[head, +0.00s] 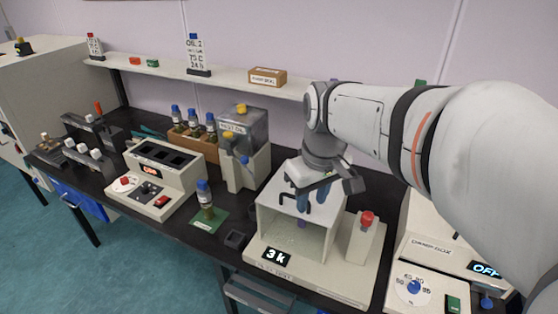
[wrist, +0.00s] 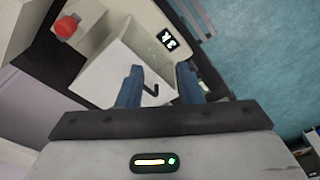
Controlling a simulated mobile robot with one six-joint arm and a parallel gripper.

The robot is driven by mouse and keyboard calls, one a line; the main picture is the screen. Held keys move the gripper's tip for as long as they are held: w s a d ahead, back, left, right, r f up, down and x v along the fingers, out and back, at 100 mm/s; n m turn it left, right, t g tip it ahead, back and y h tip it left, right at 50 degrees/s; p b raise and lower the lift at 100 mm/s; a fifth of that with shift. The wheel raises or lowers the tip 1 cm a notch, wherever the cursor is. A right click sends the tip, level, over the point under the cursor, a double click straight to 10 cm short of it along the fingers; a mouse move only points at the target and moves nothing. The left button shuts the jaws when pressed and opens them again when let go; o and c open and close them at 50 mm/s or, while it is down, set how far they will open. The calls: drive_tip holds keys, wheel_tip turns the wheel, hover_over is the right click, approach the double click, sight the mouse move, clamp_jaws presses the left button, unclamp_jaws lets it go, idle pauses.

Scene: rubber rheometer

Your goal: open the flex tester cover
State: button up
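The flex tester is most likely the pale box (head: 262,222) with the "3 k" display (head: 277,257) on its base; the base lettering is too small to read. Its front looks see-through or open, and I cannot tell which. A black bent handle (head: 284,203) is at its top, and it also shows in the wrist view (wrist: 153,91). My gripper (head: 312,203) is above the box, pointing down, its two blue fingers apart and empty. In the wrist view, the handle appears between the fingertips (wrist: 160,75); I cannot tell whether they touch it.
A red button (head: 367,218) stands on the block right of the box. The damp box (head: 420,255) with an "OFF" display is further right. A clear-tanked dispenser (head: 245,140) and a green mat with a bottle (head: 208,219) are to the left. A shelf (head: 215,78) runs behind.

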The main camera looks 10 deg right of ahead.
drive_tip(key=w+d+f+n+g+b, duration=0.1)
drive_tip(key=w+f+n+g+b, duration=0.15)
drive_tip(key=w+n, duration=0.85)
drive_tip(key=shift+w+a+f+m+g+y+p, duration=0.15)
drive_tip(key=shift+w+f+m, duration=0.45)
drive_tip(key=shift+f, duration=0.8)
drive_tip(key=shift+w+f+m+g+y+p, duration=0.15)
drive_tip(key=shift+w+f+m, duration=0.4)
drive_tip(key=shift+f, duration=0.85)
drive_tip(key=shift+w+a+f+m+g+y, duration=0.15)
drive_tip(key=shift+w+f+m, duration=0.45)
drive_tip(key=shift+f, duration=0.8)
drive_tip(key=shift+s, duration=0.15)
clamp_jaws()
